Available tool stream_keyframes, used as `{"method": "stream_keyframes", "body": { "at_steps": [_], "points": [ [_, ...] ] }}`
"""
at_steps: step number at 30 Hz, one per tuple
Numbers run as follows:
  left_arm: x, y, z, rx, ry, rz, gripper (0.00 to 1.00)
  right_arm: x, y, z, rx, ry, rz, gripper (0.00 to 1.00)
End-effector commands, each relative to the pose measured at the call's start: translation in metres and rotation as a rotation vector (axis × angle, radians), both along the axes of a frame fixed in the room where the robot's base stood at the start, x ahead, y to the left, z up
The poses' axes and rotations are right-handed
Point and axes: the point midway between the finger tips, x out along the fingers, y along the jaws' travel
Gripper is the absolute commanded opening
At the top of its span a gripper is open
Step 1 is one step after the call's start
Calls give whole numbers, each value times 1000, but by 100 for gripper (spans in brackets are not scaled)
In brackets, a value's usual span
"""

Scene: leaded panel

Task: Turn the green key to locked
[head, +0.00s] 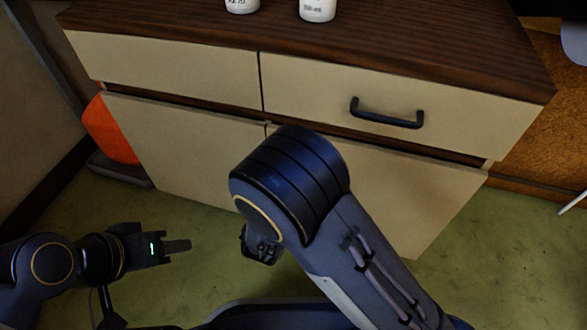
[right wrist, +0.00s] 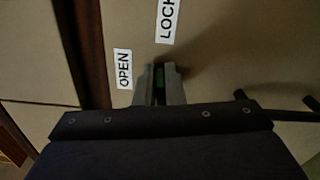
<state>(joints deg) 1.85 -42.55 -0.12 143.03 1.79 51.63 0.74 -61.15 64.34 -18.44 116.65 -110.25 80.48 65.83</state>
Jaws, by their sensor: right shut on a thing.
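The green key (right wrist: 160,73) shows in the right wrist view as a small patch of green between my fingertips. My right gripper (right wrist: 160,84) is shut on it, against a beige panel. A white OPEN label (right wrist: 124,69) is to the left of the key. A second label, LOCK (right wrist: 168,20), is above it and cut off by the top edge. The fingers hide most of the key, so its exact angle is unclear. In the head view my right arm hides the key. My left gripper (head: 178,246) is over the green floor, away from the cabinet; its finger gap is unclear.
The beige cabinet (head: 180,75) has a dark wooden top (head: 420,50) and a black drawer handle (head: 387,113). Two white containers (head: 318,9) stand on top at the back. An orange object (head: 108,130) is beside the cabinet's left side. Green floor (head: 480,270) is clear at right.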

Motion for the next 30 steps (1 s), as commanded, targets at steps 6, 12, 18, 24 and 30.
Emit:
{"method": "stream_keyframes", "body": {
  "at_steps": [6, 12, 18, 24, 30],
  "points": [
    [0, 0, -6, 0, 0, 0, 36, 0, -1, -2, 40, -11, -1, 0],
    [0, 0, -6, 0, 0, 0, 36, 0, -1, -1, 46, -13, -1, 0],
    [0, 0, -6, 0, 0, 0, 36, 0, -1, -1, 45, -13, -1, 0],
    [0, 0, -6, 0, 0, 0, 36, 0, 0, -1, 45, -13, -1, 31],
    [0, 0, -6, 0, 0, 0, 36, 0, 0, -1, 45, -14, 0, 31]
  ]
}}
